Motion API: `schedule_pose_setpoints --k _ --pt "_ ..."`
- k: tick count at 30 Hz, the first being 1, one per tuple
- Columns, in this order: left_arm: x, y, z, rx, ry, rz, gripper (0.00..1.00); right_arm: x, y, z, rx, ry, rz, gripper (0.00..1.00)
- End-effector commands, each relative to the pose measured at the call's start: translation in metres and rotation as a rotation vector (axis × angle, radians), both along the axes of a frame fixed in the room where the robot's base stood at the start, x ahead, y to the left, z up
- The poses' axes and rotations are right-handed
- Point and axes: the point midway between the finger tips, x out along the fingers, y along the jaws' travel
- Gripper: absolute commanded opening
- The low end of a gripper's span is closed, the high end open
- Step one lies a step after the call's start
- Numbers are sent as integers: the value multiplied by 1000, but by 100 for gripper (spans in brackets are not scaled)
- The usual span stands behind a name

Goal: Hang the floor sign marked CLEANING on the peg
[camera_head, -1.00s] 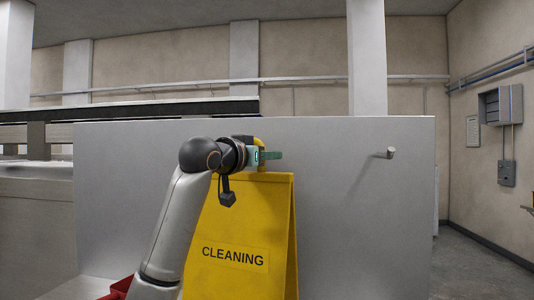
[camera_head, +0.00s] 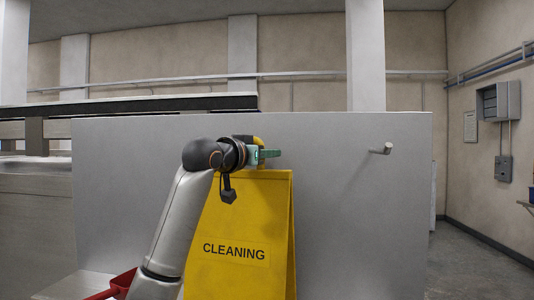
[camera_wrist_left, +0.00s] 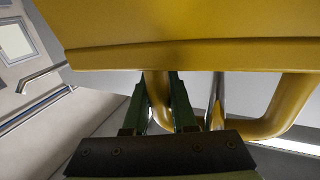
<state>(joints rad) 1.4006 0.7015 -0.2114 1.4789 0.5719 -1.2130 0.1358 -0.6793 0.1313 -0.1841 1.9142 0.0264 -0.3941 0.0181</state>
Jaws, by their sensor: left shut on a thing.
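The yellow floor sign (camera_head: 238,220) marked CLEANING hangs upright from my left gripper (camera_head: 270,154), in front of a grey panel. In the left wrist view, the sign's yellow body (camera_wrist_left: 190,35) fills the top. There my left gripper (camera_wrist_left: 162,90) is shut on one leg of the sign's handle loop; the other leg (camera_wrist_left: 290,105) is free to the right. The peg (camera_head: 382,149) sticks out of the panel, right of the gripper and at about its height, with a clear gap between. My right gripper is out of view.
The grey panel (camera_head: 340,220) stands behind the sign and carries the peg. A red object (camera_head: 120,284) lies low at the left, partly hidden by my arm. The panel's face between sign and peg is bare.

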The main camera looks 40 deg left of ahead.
Motion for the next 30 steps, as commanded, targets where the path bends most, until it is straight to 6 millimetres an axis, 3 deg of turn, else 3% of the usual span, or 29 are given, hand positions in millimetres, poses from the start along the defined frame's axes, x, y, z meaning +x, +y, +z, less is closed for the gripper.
schedule_pose_setpoints --k 6,7,15,26,30 --pt "2 1 -3 -2 7 1 0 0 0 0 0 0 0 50" --pt "2 1 -3 -2 7 1 28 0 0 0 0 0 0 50" --pt "2 1 -3 -3 9 1 58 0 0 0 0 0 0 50" --pt "3 1 -6 -5 16 2 60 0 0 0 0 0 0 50" --pt "-7 0 -6 -3 12 2 60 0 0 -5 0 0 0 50"
